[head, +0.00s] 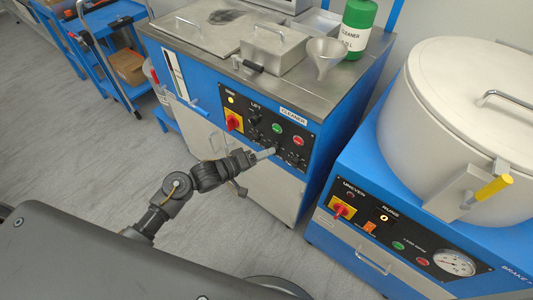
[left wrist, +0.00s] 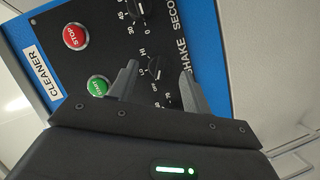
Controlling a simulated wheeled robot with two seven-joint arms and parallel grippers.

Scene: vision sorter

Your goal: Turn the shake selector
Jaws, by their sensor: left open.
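The cleaner's black control panel (head: 268,128) is on the front of a blue machine. My left gripper (head: 268,153) is at its lower edge; it also shows in the left wrist view (left wrist: 159,74), open and empty. A black selector knob (left wrist: 155,67) with a white pointer line appears between the fingertips; I cannot tell if they touch it. A second black knob (left wrist: 139,8) sits above it in that view. White "SHAKE SECO…" lettering (left wrist: 178,40) runs beside both, cut off at the edge. I cannot tell which knob it names. My right gripper is not in view.
A green start button (left wrist: 97,86) and red stop button (left wrist: 76,36) are near the knobs. A red-yellow switch (head: 234,121) is on the same panel. A second blue machine with a white drum (head: 440,120) stands at right. Grey floor (head: 100,190) lies open at left.

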